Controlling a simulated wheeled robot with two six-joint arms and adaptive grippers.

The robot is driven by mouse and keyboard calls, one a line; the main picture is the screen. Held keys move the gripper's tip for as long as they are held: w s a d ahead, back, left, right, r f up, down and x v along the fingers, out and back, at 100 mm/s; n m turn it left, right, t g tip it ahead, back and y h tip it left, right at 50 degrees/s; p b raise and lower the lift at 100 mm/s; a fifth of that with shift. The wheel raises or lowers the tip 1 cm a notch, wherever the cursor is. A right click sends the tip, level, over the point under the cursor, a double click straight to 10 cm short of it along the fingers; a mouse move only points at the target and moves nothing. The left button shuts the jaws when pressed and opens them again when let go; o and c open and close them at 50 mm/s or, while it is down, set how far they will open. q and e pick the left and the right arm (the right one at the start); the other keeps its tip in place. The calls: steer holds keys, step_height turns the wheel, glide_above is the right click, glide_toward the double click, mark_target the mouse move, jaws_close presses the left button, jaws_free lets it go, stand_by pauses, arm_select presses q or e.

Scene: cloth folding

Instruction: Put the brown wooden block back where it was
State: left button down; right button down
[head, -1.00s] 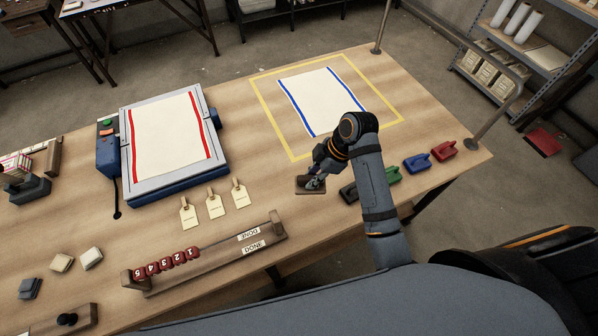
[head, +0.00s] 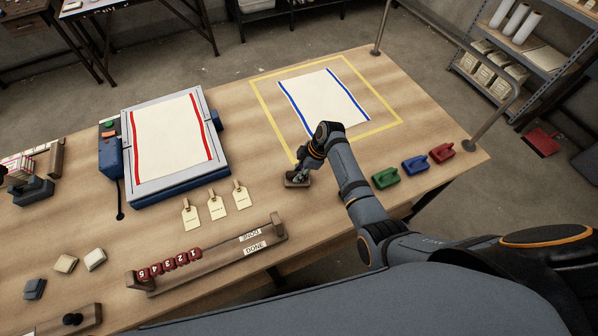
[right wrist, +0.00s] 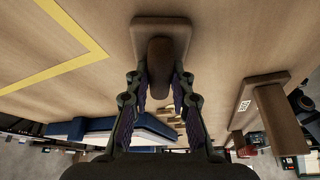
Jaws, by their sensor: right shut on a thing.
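The brown wooden block (head: 290,184) has a flat base and a raised handle. In the head view it is at the table's middle, just below the yellow taped outline. My right gripper (head: 303,171) is shut on its handle from above. In the right wrist view, both fingers of the right gripper (right wrist: 162,80) close around the handle, and the block's base (right wrist: 160,24) shows beyond it. I cannot tell whether the base touches the table or hangs just above it. My left gripper is not in view.
Green (head: 385,178), blue (head: 416,165) and red (head: 442,152) handled blocks stand to the right. The yellow outline (head: 265,101) surrounds a blue-striped cloth (head: 325,98). Several tags (head: 216,207) and a bead rack (head: 215,260) lie to the left. My right arm hides part of the table.

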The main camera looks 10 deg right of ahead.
steer(key=c, duration=1.6)
jaws_free()
steer(key=shift+f, duration=0.15)
steer(key=o, duration=0.4)
steer(key=shift+o, duration=0.2)
steer(key=shift+r, duration=0.3)
steer(key=b+v, duration=0.1)
steer(key=v, duration=1)
steer(key=shift+d+r, duration=0.15)
steer(key=shift+r, duration=0.25)
steer(key=shift+s, duration=0.1)
